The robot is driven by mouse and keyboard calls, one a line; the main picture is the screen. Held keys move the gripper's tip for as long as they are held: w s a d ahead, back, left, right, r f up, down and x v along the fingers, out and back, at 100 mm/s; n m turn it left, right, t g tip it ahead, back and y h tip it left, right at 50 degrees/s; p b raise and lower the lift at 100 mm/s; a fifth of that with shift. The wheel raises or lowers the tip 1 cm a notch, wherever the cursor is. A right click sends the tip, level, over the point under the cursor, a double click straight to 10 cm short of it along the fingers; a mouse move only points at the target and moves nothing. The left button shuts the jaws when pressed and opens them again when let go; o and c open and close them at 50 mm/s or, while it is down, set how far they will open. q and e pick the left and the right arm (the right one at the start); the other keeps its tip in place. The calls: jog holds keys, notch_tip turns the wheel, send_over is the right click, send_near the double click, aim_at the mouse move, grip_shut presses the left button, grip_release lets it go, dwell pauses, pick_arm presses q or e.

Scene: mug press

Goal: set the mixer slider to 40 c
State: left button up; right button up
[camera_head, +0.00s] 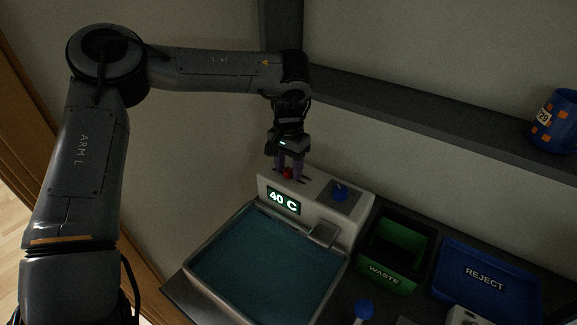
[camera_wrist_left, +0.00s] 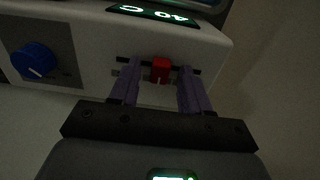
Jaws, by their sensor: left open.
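The mixer unit (camera_head: 323,205) is a pale box at the back of a basin. Its display (camera_head: 284,201) reads 40 C. The red slider knob (camera_head: 287,173) sits in a slot on top of the unit; it also shows in the left wrist view (camera_wrist_left: 160,70). My left gripper (camera_head: 289,170) points down at the slot. In the left wrist view its two purple fingers (camera_wrist_left: 158,86) stand on either side of the red knob, apart from it, with a gap on each side. My right gripper is not in view.
A blue dial (camera_head: 340,192) is on the same unit, right of the slider. The basin (camera_head: 262,262) holds teal water. A green WASTE bin (camera_head: 396,250) and blue REJECT tray (camera_head: 487,283) stand right. A blue mug (camera_head: 555,122) is on the shelf (camera_head: 420,122).

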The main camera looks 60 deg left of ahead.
aim_at(289, 170)
pick_arm(q)
jog(key=shift+r, duration=0.1)
notch_tip(289, 170, up, 11)
jog(key=b, duration=0.1)
jog(key=shift+f+b, duration=0.2)
jog(key=shift+b, duration=0.2)
dwell(0.5)
